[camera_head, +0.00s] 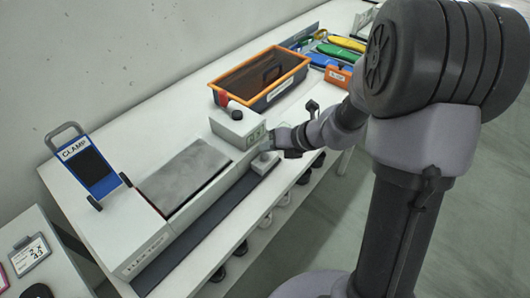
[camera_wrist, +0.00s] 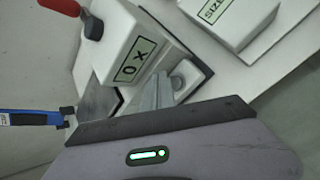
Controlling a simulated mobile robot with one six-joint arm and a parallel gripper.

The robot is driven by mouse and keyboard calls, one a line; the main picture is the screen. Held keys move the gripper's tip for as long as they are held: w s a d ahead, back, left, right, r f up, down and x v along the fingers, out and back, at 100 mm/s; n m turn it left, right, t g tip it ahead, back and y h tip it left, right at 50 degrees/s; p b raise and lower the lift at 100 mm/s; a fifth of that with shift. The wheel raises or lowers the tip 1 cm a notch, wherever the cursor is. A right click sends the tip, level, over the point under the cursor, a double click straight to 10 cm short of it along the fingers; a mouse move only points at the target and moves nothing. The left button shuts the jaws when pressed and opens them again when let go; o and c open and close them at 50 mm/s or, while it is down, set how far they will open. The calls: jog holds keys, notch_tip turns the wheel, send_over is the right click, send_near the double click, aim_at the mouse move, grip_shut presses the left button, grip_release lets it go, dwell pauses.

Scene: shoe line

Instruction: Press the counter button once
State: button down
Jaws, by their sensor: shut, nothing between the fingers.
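A white box (camera_head: 233,124) with a green-framed label and a dark knob on top stands mid-bench; it also shows in the wrist view (camera_wrist: 122,42), its label reading like "OX". Beside its foot is a small grey block (camera_head: 265,162) with a round grey button (camera_wrist: 179,83) in the wrist view. My gripper (camera_head: 270,143) is shut and empty, low in front of the white box. In the wrist view its pale fingers (camera_wrist: 161,85) lie just left of the button, overlapping its surroundings; whether they touch it I cannot tell.
A red handle (camera_head: 222,98) rises behind the white box. A grey plate (camera_head: 185,177) and a blue clamp sign (camera_head: 88,168) are on the left. An orange-rimmed crate (camera_head: 232,82) stands behind. Shoes sit on the shelf below. A white "SIZE" box (camera_wrist: 225,15) is near.

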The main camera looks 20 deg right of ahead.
aim_at(268, 158)
notch_tip(268, 158, up, 5)
jog(key=p, duration=0.5)
dwell(0.3)
dwell(0.4)
jog(key=s+a+r+n+g+b, duration=0.1)
jog(key=s+a+r+n, duration=0.3)
jog(key=s+r+n, duration=0.45)
jog(key=s+a+r+n+g, duration=0.1)
jog(key=s+a+r+n, duration=0.4)
jog(key=n, duration=0.6)
jog(key=s+d+n+t+h, duration=0.1)
jog(key=s+d+n+h, duration=0.3)
jog(key=s+n, duration=0.7)
jog(key=shift+d+r+n+b, duration=0.2)
jog(key=shift+n+b, duration=0.2)
jog(key=shift+n, duration=0.55)
